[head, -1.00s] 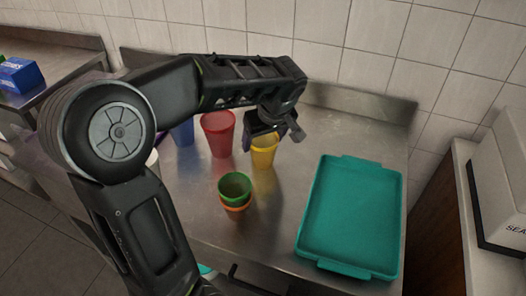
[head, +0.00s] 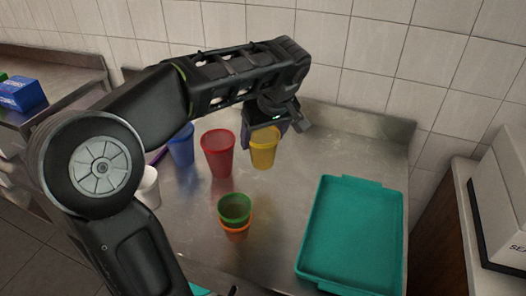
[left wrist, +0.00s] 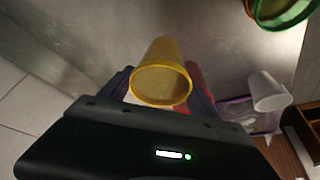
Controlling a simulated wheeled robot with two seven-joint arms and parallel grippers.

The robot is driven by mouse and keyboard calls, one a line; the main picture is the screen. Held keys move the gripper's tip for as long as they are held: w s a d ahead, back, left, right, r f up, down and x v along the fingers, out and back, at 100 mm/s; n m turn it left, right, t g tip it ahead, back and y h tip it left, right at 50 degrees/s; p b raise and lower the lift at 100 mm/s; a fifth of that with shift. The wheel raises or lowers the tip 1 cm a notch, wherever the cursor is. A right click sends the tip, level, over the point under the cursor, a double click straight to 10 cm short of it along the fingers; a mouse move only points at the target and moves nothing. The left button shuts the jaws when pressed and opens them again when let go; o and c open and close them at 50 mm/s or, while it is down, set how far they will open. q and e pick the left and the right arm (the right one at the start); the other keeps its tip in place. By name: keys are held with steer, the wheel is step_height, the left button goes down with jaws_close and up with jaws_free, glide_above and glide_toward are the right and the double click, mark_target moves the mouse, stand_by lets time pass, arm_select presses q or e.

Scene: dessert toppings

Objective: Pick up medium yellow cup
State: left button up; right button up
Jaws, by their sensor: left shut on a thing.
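The yellow cup (head: 263,149) is upright at the back of the steel table in the head view, right of the red cup. My left gripper (head: 264,124) reaches down over its rim and is shut on it. In the left wrist view the yellow cup (left wrist: 163,75) is between the two fingers (left wrist: 160,90), its rim towards the camera. I cannot tell whether its base touches the table. My right gripper is not in view.
A red cup (head: 218,155), a blue cup (head: 181,148) and a white cup (head: 149,188) stand to the left. A green cup (head: 234,207) is nested in an orange cup (head: 236,233) in front. A teal tray (head: 350,240) lies at the right.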

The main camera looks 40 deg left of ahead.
arm_select(q)
steer(key=shift+r, duration=1.2)
